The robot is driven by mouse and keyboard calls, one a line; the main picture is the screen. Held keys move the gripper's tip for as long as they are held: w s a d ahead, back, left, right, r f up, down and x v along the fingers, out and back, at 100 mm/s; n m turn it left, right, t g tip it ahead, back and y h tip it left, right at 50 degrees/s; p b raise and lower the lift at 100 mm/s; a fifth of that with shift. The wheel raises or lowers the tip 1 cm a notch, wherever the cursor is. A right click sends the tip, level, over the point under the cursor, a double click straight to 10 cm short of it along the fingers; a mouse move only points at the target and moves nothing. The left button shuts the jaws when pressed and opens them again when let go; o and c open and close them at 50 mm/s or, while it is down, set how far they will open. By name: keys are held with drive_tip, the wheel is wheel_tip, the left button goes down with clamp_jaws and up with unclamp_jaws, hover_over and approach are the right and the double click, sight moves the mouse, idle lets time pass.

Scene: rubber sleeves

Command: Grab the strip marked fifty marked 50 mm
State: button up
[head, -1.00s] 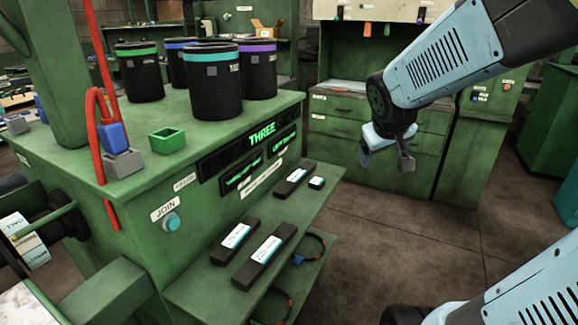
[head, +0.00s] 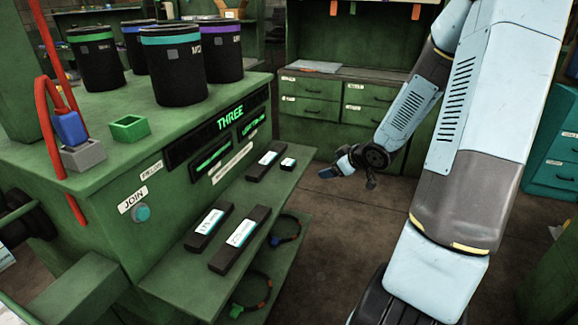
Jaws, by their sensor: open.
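Black strips with white and teal labels lie flat on the green side shelf (head: 175,284). A long strip (head: 248,226) and a slightly shorter strip (head: 199,241) lie side by side at the near end. A shorter strip (head: 256,173) and a very small piece (head: 289,163) lie at the far end. The label print is too small to read, so I cannot tell which is marked 50 mm. My gripper (head: 349,177) hangs over the floor, right of the shelf's far end. It is open, with nothing seen in it, and apart from all strips.
The green bench (head: 75,190) carries several black drums, including a teal-banded drum (head: 178,65), and a small green box (head: 129,128). Cable loops (head: 288,230) hang on a lower level under the shelf. Drawers (head: 310,105) stand behind. The floor right of the shelf is clear.

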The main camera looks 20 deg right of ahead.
wheel_tip(320, 180, down, 2)
drive_tip(key=y, duration=0.3)
drive_tip(key=n+t+y, duration=0.1)
drive_tip(key=t+y, duration=0.2)
drive_tip(key=y, duration=0.1)
approach(294, 169)
drive_tip(key=w+a, duration=0.1)
drive_tip(key=w+a+r, duration=0.1)
drive_tip(key=w+a, duration=0.1)
drive_tip(key=shift+w+a+r, duration=0.15)
drive_tip(key=shift+a+r, duration=0.05)
drive_tip(key=shift+a, duration=0.1)
drive_tip(key=x, duration=0.5)
drive_tip(key=shift+w+d, duration=0.1)
drive_tip(key=shift+d, duration=0.05)
drive_tip(key=c, duration=1.1)
drive_tip(key=shift+r, duration=0.1)
